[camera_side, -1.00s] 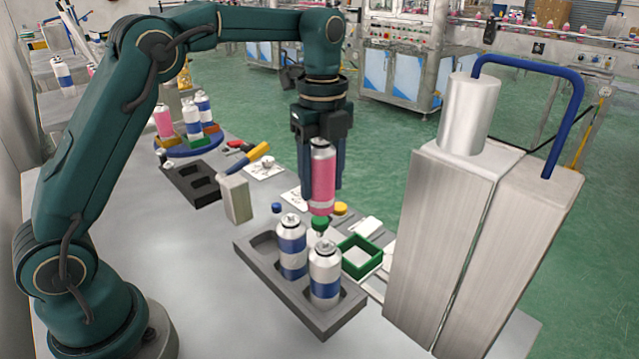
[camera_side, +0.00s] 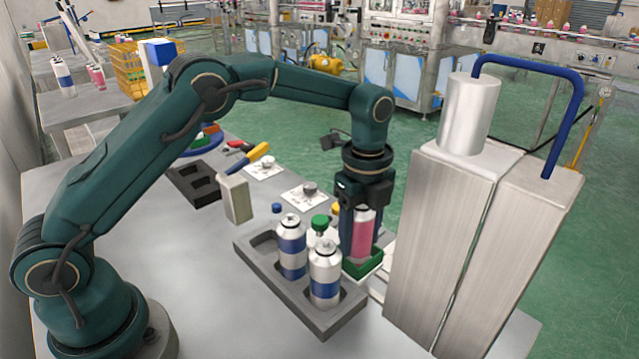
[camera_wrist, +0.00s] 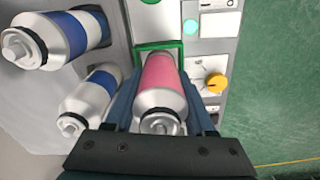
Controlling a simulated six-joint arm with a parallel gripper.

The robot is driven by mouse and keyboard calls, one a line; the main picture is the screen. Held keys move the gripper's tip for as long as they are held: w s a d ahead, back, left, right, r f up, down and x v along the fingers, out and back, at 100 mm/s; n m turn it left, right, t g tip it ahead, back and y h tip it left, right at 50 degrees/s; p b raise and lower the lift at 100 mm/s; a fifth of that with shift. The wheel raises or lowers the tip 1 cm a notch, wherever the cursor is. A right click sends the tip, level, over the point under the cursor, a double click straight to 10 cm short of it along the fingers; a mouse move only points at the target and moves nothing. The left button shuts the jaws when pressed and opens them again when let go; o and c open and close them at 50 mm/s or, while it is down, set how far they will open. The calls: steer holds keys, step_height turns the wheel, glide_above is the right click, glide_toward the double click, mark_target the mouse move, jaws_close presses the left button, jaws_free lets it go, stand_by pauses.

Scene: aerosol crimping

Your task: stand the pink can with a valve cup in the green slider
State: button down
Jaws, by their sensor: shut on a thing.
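My gripper (camera_side: 360,225) is shut on the pink can (camera_side: 363,232), which is upright. The can's lower end is at the green slider (camera_side: 372,268), an open square frame, and appears to be inside or just over it. My fingers hide part of the can, and its base is hidden. In the wrist view the pink can (camera_wrist: 161,88) lies between my fingers, its top with the valve cup towards the camera. The green slider (camera_wrist: 152,47) shows behind the can's far end.
Two blue and white cans (camera_side: 291,247) (camera_side: 325,272) stand in the dark grey rack (camera_side: 262,250) just left of my gripper. The tall metal crimper (camera_side: 450,230) stands close on the right. A yellow knob (camera_wrist: 217,83) and a light green button (camera_wrist: 191,27) lie beside the slider.

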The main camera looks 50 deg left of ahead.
steer(key=shift+f, duration=0.1)
steer(key=shift+c, duration=1.2)
jaws_free()
